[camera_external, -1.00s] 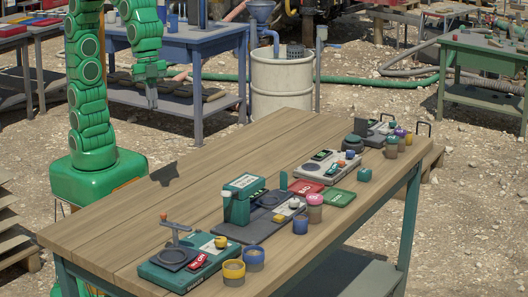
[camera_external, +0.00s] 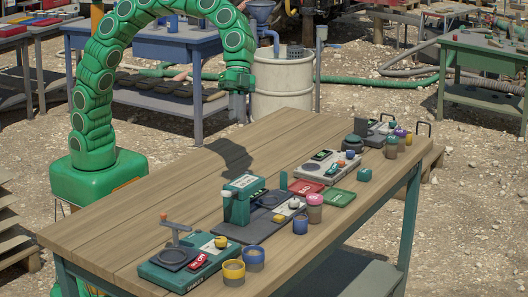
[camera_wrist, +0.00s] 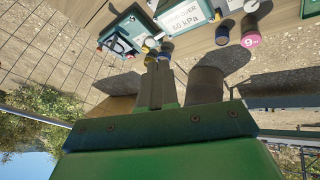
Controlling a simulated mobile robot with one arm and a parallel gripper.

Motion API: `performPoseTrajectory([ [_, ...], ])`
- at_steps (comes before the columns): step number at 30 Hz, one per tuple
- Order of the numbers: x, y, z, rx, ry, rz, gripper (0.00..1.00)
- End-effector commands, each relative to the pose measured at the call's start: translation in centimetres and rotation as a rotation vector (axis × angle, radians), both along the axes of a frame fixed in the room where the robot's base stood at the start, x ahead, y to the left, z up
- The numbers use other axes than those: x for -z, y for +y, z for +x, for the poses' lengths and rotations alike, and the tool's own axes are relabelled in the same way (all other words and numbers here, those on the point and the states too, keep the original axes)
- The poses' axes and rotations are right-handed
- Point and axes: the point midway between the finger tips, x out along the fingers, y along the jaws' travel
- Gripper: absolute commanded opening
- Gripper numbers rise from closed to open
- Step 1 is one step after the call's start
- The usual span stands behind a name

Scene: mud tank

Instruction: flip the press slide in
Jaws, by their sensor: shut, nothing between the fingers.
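A teal upright unit (camera_external: 238,202) with a white label on top stands on a dark base mid-table. In the wrist view its label (camera_wrist: 185,16) reads partly "OVER 50 kPa". A low teal unit (camera_external: 186,262) with an orange-tipped post, a dark round plate and a red ON tag (camera_external: 198,262) sits at the near end. I cannot tell which part is the press slide. My gripper (camera_external: 238,90) is shut and empty, high above the table's back edge, apart from both units. In the wrist view the gripper's fingers (camera_wrist: 156,84) are together.
Yellow (camera_external: 233,271) and blue (camera_external: 254,259) cups stand beside the low unit. A pink-lidded jar (camera_external: 315,206) and a blue cup (camera_external: 300,226) stand right of the upright unit. Red (camera_external: 306,188) and green (camera_external: 338,198) trays lie farther back. The table's left part (camera_external: 130,222) is clear.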

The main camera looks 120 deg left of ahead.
Motion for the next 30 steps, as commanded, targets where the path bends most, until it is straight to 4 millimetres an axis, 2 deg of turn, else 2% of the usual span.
performPoseTrajectory([
  [6, 2.9, 6.7, 2.6, -0.077, -0.002, -0.060, 0.00],
  [10, 4.9, 11.0, 3.5, -0.126, -0.003, -0.090, 0.00],
  [15, 7.8, 17.0, 3.9, -0.197, -0.006, -0.120, 0.00],
  [21, 11.0, 23.1, 3.4, -0.271, -0.006, -0.144, 0.00],
  [25, 12.3, 25.4, 2.9, -0.300, -0.006, -0.151, 0.00],
  [30, 13.0, 26.6, 2.6, -0.315, -0.005, -0.154, 0.00],
])
